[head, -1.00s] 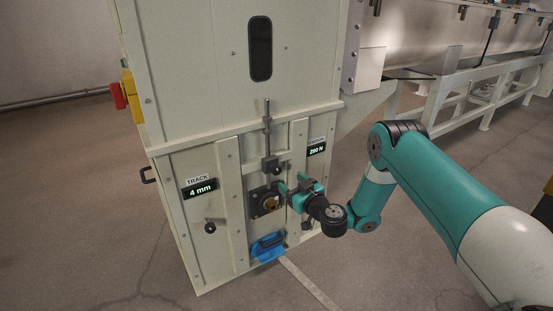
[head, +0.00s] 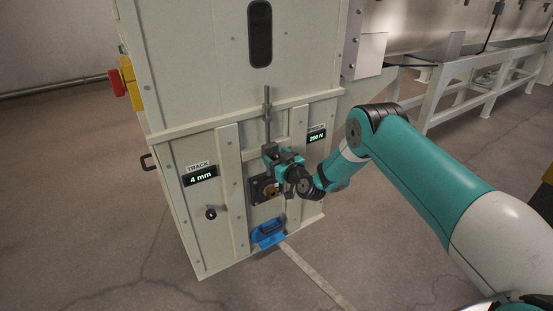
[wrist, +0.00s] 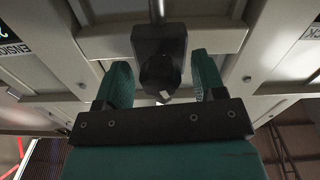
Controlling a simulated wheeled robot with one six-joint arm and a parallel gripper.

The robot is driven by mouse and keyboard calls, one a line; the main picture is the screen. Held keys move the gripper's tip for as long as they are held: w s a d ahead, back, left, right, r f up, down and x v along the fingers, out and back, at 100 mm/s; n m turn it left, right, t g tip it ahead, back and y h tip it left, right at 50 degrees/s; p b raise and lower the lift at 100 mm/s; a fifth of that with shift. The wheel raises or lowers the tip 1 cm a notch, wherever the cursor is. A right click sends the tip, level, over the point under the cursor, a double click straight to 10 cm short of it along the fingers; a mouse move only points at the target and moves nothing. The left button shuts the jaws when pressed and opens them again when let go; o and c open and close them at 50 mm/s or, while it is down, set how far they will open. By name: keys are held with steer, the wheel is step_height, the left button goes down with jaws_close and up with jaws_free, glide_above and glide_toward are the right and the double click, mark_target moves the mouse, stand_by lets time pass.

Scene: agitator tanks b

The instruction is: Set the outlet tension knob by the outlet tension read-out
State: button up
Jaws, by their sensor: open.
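The tension read-out (head: 316,136) is on the right lower panel of the pale cabinet and seems to show 290 N, though the digits are small. Its label is only partly legible, and part of this display also shows in the wrist view (wrist: 12,50). I cannot make out the tension knob in the head view; my arm covers much of that panel. My gripper (head: 271,158) is at the dark block below the vertical rod. In the wrist view, its teal fingers (wrist: 162,82) are open on either side of a dark fitting (wrist: 160,75); contact is unclear.
The TRACK read-out (head: 200,176) shows 4 mm, with a small dark knob (head: 210,213) below it. A brass-coloured round fitting (head: 264,190) is partly behind my gripper. A blue part (head: 267,235) sits at the cabinet's foot. A red and yellow switch (head: 120,84) juts from the left side.

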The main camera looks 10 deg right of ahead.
steer(key=c, duration=0.9)
